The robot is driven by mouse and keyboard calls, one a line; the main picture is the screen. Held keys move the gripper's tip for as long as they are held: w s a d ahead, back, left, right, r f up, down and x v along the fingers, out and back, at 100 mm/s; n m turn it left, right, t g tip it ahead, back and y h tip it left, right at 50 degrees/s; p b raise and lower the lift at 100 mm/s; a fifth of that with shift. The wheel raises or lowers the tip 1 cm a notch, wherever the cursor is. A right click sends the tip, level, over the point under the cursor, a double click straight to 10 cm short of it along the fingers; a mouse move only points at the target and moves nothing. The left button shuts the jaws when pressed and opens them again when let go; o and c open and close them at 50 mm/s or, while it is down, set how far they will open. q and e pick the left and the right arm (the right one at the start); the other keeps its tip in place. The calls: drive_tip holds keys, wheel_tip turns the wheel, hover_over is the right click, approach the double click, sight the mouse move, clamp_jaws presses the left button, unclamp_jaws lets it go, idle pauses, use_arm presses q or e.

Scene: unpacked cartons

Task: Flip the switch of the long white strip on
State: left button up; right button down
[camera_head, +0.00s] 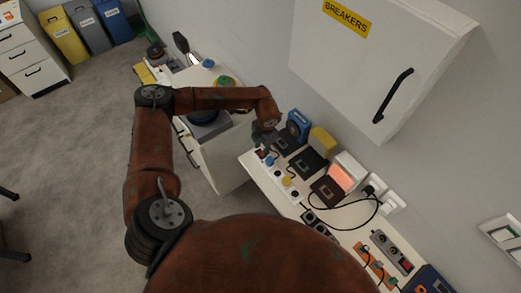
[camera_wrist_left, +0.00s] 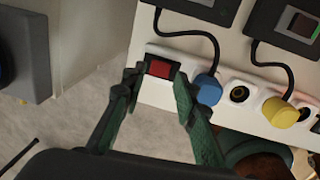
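The long white strip (camera_wrist_left: 242,78) lies along the edge of a pale bench top. In the left wrist view it has a red rocker switch (camera_wrist_left: 160,69) in a dark frame at its left end. A blue plug (camera_wrist_left: 207,90) and a yellow plug (camera_wrist_left: 279,112) sit in its sockets. My left gripper (camera_wrist_left: 158,78) is open and empty, with its fingertips on either side of the switch; I cannot tell whether they touch it. In the head view the strip (camera_head: 277,178) is below my left gripper (camera_head: 264,138). My right gripper is not in view.
Dark adapters (camera_head: 308,161), a blue box (camera_head: 297,125), a yellow box (camera_head: 322,141) and a lit white device (camera_head: 346,172) stand behind the strip. An orange strip (camera_head: 374,266) lies farther along the bench. A white breaker cabinet (camera_head: 372,60) hangs above.

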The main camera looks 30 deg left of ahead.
sight(261, 153)
use_arm(q)
drive_tip(key=shift+a+f, duration=0.15)
drive_tip(key=shift+f, duration=1.15)
drive_tip(key=shift+c, duration=0.7)
